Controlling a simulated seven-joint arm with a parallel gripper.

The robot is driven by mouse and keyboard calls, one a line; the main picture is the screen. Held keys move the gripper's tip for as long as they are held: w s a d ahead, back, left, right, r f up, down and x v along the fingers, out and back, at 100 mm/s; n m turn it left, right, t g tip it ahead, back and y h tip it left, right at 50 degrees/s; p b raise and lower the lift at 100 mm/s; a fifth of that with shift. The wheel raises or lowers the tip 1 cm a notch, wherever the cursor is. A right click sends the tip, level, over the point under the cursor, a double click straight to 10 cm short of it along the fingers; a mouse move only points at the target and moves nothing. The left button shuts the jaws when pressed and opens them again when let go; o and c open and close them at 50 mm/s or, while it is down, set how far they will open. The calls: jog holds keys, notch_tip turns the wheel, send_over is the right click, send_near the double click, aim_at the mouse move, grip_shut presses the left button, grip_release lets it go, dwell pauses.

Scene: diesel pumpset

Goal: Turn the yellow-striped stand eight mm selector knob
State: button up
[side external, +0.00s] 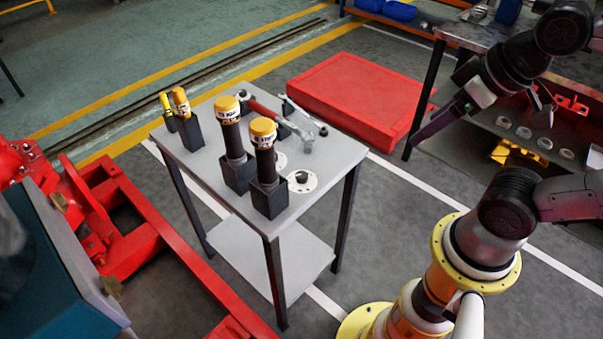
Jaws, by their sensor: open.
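A small grey table (215,192) carries several black holders with yellow-topped tools. Two tall yellow-capped tools (262,133) with dark lettering stand upright near its middle. Two smaller yellow tools (180,102) stand in holders at its far left corner; the leftmost (165,104) seems to have dark stripes. A white disc with a dark knob (301,179) lies flat near the right front edge. Which knob is the eight mm one, and its setting, I cannot read. My gripper (480,130) is open and empty at the upper right, apart from the table and everything on it.
A red-handled tool (266,110) and a metal wrench-like tool (306,116) lie at the table's back. A red tray (352,92) sits behind it. A dark workbench (436,90) stands at right, red machinery (125,215) at left. The floor between table and my base is clear.

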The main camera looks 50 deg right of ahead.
jog(key=shift+c, duration=0.9)
jog(key=w+r+m, duration=0.4)
jog(key=w+m, duration=0.2)
jog(key=m+g, duration=0.6)
send_over(302, 174)
notch_tip(302, 174, down, 17)
notch_tip(302, 174, down, 14)
jog(key=shift+a+f, duration=0.1)
jog(key=shift+f, duration=0.1)
jog(key=shift+c, duration=0.3)
grip_shut()
